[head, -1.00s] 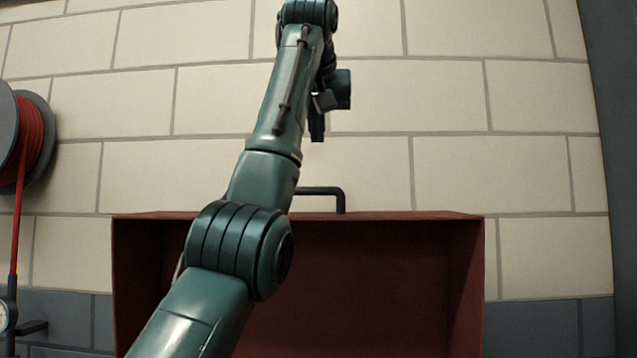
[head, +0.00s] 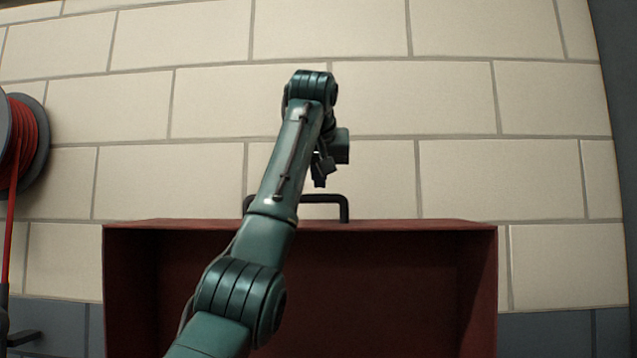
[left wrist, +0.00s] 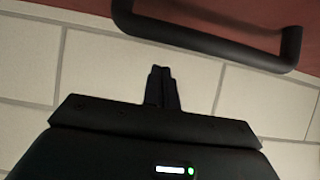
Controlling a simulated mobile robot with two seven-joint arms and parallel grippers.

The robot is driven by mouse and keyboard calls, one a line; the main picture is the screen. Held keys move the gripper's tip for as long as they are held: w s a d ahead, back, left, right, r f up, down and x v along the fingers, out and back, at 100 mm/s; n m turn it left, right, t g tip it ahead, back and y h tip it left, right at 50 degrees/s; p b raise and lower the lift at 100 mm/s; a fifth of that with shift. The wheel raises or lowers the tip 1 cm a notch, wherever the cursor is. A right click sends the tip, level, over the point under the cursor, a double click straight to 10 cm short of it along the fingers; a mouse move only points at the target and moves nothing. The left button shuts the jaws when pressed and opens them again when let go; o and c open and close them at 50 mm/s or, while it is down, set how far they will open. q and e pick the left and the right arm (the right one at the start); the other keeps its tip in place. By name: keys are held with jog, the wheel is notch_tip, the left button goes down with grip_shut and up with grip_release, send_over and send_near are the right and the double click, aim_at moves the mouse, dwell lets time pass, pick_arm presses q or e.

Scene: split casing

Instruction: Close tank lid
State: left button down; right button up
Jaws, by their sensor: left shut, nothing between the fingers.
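The tank lid (head: 390,290) is a dark red, box-like shell that stands raised with its hollow inside facing me. A black bar handle (head: 345,208) sticks up from its top edge. In the left wrist view the handle (left wrist: 205,42) crosses the top, in front of the red lid surface (left wrist: 305,15). My left gripper (head: 319,182) is beyond the lid's top edge, close to the handle. In the left wrist view its fingers (left wrist: 161,72) are together and empty, a short gap below the handle in the picture. The tank's lower part is out of view. My right gripper is not in view.
A pale block wall (head: 460,175) stands behind the lid, with a dark grey band (head: 560,335) low down. A reel of red hose (head: 22,145) hangs at the far left. The space right of my arm above the lid looks clear.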

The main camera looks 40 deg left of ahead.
pick_arm(q)
jog(key=shift+s+d+f, duration=0.8)
jog(key=shift+s+f, duration=0.1)
jog(key=shift+f, duration=0.2)
